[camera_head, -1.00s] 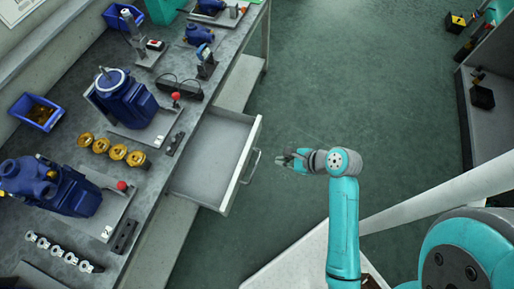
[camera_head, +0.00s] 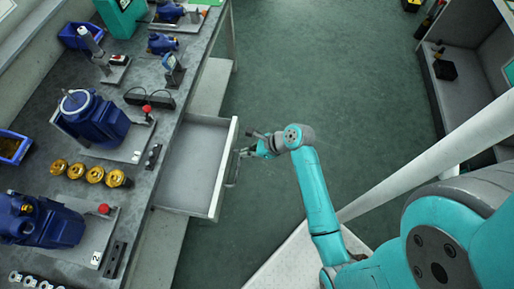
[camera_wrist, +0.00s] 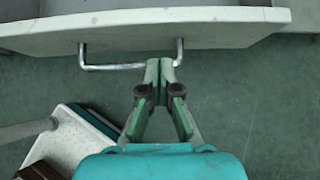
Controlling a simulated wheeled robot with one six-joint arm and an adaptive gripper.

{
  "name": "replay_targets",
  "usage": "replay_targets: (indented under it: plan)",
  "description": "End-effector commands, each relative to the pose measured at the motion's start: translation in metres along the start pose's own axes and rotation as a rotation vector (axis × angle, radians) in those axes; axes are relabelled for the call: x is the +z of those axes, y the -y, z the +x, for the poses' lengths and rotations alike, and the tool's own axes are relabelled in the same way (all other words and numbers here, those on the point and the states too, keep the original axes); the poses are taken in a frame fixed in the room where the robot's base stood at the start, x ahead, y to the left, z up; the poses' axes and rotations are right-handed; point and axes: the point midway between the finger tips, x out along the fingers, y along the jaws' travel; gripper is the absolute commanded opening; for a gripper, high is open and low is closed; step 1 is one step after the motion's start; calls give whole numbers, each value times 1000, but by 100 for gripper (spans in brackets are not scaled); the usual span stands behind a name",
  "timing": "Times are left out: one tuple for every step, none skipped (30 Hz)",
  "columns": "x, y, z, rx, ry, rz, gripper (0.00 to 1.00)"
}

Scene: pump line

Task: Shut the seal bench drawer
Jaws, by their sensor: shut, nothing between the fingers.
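The seal bench drawer (camera_head: 190,165) stands pulled out from the bench, and its grey inside looks empty. Its white front (camera_wrist: 230,27) spans the top of the wrist view. A metal bar handle (camera_wrist: 105,67) hangs on that front. My gripper (camera_head: 245,151) is at the drawer's front, by the handle. In the wrist view my gripper (camera_wrist: 160,68) is shut and empty, with its fingertips at the right end of the handle. I cannot tell whether they touch it.
The bench (camera_head: 140,185) carries blue pumps (camera_head: 92,118), gold rings (camera_head: 95,174) and a blue bin (camera_head: 12,147). Green floor (camera_head: 320,80) lies open to the right. A shelf unit (camera_head: 470,90) stands at the far right.

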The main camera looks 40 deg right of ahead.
Motion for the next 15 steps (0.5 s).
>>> replay_targets:
  plan:
    - [7, 0, 5, 1, 1, -5, 0]
    - [10, 0, 8, 1, 2, -6, 0]
    - [14, 0, 11, 2, 1, -5, 0]
    - [16, 0, 13, 1, 2, -4, 0]
    - [18, 0, 15, 1, 2, -4, 0]
    - [21, 0, 18, 1, 1, -4, 0]
    - [22, 0, 20, 0, 1, -3, 0]
    - [24, 0, 21, 0, 1, -3, 0]
    - [25, 0, 23, 0, 1, -3, 0]
    - [26, 0, 24, 0, 1, -3, 0]
    - [27, 0, 24, 0, 1, -3, 0]
    - [28, 0, 25, 0, 1, -3, 0]
    - [28, 0, 26, 0, 1, -2, 0]
    - [28, 0, 26, -1, 1, -2, 0]
    - [28, 0, 26, -1, 1, -2, 0]
